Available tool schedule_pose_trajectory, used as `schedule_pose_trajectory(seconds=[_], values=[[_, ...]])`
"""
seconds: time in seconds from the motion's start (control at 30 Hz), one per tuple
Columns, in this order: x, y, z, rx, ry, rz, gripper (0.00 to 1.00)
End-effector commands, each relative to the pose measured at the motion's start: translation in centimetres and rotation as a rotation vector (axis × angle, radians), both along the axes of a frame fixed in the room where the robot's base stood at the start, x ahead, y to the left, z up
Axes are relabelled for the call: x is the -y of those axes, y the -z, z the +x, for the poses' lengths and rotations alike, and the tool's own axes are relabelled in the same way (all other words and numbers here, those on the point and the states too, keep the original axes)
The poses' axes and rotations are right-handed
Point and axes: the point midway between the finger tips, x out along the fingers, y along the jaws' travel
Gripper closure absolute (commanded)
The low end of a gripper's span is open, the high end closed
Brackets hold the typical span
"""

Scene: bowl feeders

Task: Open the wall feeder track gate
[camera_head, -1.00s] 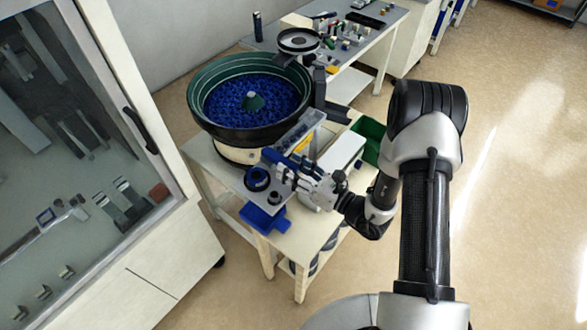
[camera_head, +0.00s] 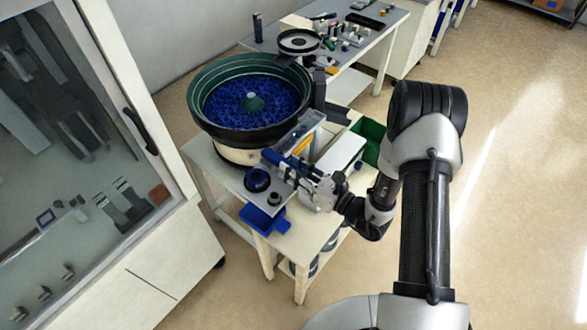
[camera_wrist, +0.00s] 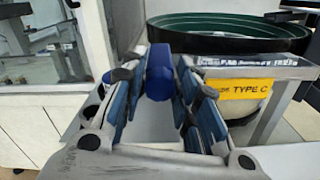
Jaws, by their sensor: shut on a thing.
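The wall feeder's green-lined bowl (camera_head: 196,95) is full of blue parts (camera_head: 235,98) and stands on a cream table. Its short metal track (camera_head: 306,130) runs beside my gripper. My gripper (camera_head: 280,160) is at the track's near end. In the wrist view my gripper (camera_wrist: 160,85) has its fingers on both sides of a blue block (camera_wrist: 159,72), which looks like the gate's handle. The fingers are shut on it. The gate's lower part is hidden by the fingers. The bowl's black outer wall (camera_wrist: 230,40) is just behind.
A yellow "TYPE C" label (camera_wrist: 246,89) is right of my fingers. A blue tray (camera_head: 264,219) sits at the table's front corner, a green bin (camera_head: 369,131) at the right. A glass-fronted cabinet (camera_head: 90,130) stands left. Another bowl feeder (camera_head: 298,41) is behind.

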Motion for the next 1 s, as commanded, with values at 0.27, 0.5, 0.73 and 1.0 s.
schedule_pose_trajectory(seconds=[0.27, 0.5, 0.73, 1.0], values=[[0.7, 0.1, -0.4, -0.004, 0.004, 0.001, 1.0], [2.6, 0.1, -2.0, -0.005, 0.001, 0.002, 1.0], [2.5, 0.1, -2.0, -0.004, 0.0, 0.002, 0.7], [2.5, 0.0, -2.0, -0.002, 0.0, 0.001, 0.56]])
